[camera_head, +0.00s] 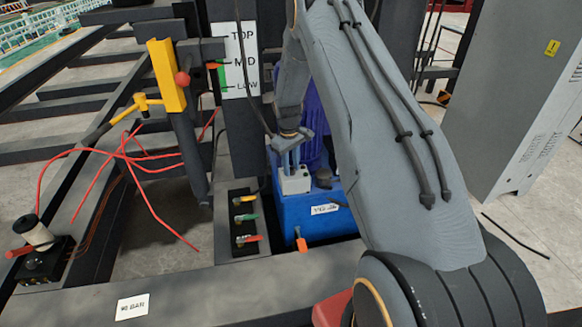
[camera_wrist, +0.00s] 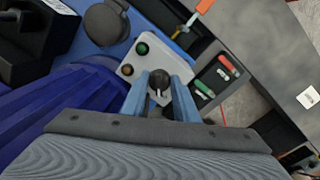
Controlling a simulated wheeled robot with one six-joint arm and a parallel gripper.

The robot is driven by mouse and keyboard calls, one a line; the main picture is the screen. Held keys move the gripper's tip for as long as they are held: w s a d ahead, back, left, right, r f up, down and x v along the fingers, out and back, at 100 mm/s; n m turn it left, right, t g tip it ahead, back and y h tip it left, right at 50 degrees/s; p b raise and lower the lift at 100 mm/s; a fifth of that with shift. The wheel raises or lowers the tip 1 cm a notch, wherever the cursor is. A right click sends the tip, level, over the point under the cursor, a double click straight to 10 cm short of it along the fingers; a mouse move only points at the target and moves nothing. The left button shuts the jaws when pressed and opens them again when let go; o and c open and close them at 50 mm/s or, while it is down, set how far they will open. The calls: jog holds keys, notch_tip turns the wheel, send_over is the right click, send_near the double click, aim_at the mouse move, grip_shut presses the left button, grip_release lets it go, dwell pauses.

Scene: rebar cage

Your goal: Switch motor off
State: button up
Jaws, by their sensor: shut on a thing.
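The white switch box (camera_head: 296,184) sits on the blue tank (camera_head: 290,217) beside the dark blue ribbed motor (camera_head: 316,115). In the wrist view the box (camera_wrist: 128,82) carries a green button (camera_wrist: 142,48), an orange-brown button (camera_wrist: 127,70) and a black rotary knob (camera_wrist: 159,78). My gripper (camera_head: 291,162) reaches down onto the box from above. In the wrist view my gripper's two blue-grey fingers (camera_wrist: 160,88) stand on either side of the knob and are shut on it. In the head view the knob is hidden by the fingers.
A black panel with several coloured levers (camera_head: 238,222) stands left of the tank. An orange-handled valve (camera_head: 301,243) is at the tank's front. A grey cabinet (camera_head: 510,100) stands right.

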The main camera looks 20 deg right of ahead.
jog(key=shift+n, duration=0.4)
jog(key=o, duration=1.1)
jog(key=shift+c, duration=0.2)
jog(key=shift+r, duration=0.1)
jog(key=r, duration=0.6)
jog(key=shift+a+r+b, duration=0.3)
jog(key=shift+r+b, duration=0.05)
jog(key=shift+s+r, duration=0.1)
jog(key=shift+r, duration=0.3)
